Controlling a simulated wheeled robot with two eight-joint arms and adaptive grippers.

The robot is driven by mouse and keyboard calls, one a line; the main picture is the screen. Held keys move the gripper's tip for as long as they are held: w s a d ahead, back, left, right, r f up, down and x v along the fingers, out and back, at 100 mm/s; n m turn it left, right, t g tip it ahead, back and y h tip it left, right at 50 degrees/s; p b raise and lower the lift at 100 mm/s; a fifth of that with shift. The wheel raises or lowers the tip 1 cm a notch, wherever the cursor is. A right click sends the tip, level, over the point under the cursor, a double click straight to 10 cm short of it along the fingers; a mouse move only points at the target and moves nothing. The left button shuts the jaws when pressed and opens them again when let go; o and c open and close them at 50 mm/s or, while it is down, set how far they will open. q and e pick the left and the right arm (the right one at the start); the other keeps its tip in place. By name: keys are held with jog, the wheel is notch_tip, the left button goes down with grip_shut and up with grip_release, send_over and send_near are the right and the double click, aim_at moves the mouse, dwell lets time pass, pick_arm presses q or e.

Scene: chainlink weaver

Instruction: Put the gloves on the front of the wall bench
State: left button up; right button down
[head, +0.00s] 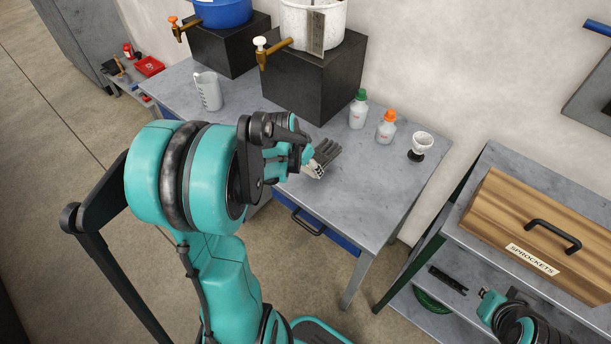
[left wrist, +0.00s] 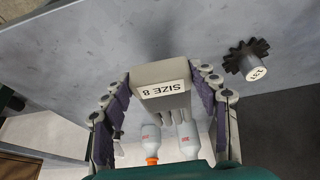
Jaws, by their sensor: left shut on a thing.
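The grey gloves (head: 321,159) with a pale cuff are in my left gripper (head: 304,158), over the front part of the wall bench (head: 375,190). In the left wrist view the cuff of the gloves (left wrist: 160,88) carries a "SIZE 8" label and sits between the two fingers of my left gripper (left wrist: 165,98). The gripper is shut on it. The glove fingers point toward the two bottles. I cannot tell whether the gloves touch the bench top. My right arm shows at the lower right of the head view; its fingertips cannot be made out.
A dark sprocket (left wrist: 246,58) lies on the bench. A beaker (head: 208,92) stands left. A wooden box (head: 540,230) tops the right shelf. The bench's right front is clear.

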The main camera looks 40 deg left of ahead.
aim_at(306, 173)
pick_arm(q)
jog(key=shift+s+a+f, duration=0.1)
jog(key=shift+s+f, duration=0.05)
jog(key=shift+f, duration=0.05)
jog(key=shift+f+b, duration=0.9)
jog(key=shift+f, duration=0.95)
jog(key=shift+f, duration=0.25)
jog(key=o, duration=1.2)
jog(key=shift+r, duration=0.1)
